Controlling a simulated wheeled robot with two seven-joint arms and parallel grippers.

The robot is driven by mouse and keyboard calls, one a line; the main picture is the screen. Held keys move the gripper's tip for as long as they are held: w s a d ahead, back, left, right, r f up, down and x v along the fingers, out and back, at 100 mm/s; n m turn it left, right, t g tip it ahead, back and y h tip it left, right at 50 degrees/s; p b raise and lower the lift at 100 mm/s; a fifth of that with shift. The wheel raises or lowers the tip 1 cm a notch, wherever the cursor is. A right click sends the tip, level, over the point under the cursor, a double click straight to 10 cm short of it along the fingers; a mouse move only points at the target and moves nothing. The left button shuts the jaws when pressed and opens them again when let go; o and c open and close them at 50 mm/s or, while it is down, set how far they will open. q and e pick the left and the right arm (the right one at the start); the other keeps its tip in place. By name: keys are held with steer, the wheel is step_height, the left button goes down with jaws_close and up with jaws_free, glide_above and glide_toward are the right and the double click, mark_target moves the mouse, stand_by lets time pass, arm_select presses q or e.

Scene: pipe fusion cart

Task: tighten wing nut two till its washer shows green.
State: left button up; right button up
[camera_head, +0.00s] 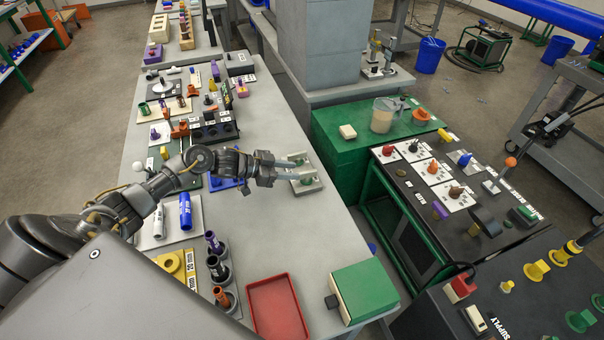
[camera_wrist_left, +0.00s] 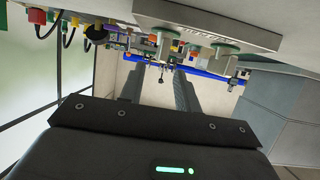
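The far green part (camera_head: 298,161) and the near green part (camera_head: 306,181) look like the washers under the wing nuts. My right gripper is not in view.
A red tray (camera_head: 277,308) and a green-topped box (camera_head: 365,290) stand at the bench's near end. Blue and white cylinders and a black block (camera_head: 214,131) crowd the left. A black panel cart (camera_head: 455,200) stands to the right. The bench around the bracket is clear.

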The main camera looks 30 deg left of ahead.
arm_select(q)
steer(key=v, duration=0.4)
steer(key=shift+f+b, duration=0.1)
steer(key=shift+b, duration=0.25)
steer(key=shift+s+a+r, duration=0.2)
steer(key=shift+s+r, duration=0.05)
steer(key=shift+d, duration=0.1)
